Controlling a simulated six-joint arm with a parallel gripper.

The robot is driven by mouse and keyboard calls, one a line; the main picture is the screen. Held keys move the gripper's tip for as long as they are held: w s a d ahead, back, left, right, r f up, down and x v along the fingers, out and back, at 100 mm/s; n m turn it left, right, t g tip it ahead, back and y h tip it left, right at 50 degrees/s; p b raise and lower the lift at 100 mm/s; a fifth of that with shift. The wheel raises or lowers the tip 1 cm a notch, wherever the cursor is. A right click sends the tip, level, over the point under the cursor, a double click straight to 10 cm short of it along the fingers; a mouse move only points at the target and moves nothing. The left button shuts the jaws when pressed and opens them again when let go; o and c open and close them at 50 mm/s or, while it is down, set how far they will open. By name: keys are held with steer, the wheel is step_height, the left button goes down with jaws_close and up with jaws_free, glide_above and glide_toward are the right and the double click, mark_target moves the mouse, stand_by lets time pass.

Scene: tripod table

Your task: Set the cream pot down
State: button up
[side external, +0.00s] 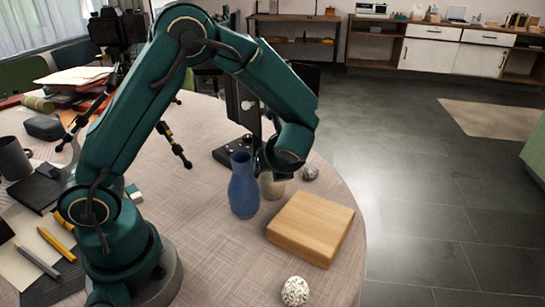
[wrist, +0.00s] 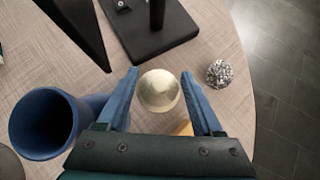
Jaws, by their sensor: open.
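The cream pot (wrist: 160,90) stands on the table between the two open fingers of my gripper (wrist: 161,84), with a gap on each side in the wrist view. In the side external view the cream pot (side external: 271,187) is partly hidden behind the blue vase and under my gripper (side external: 272,172). My gripper points down at it from above. The pot's underside and its contact with the table are not clearly seen.
A blue vase (side external: 243,186) stands close to the pot's left. A wooden block (side external: 311,228) lies in front. A speckled ball (wrist: 219,73) sits right of the pot, near the table edge. A black stand (wrist: 155,35) is behind. Another speckled ball (side external: 295,291) lies at the front.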

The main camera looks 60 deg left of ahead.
jaws_close()
steer(key=shift+r, duration=0.15)
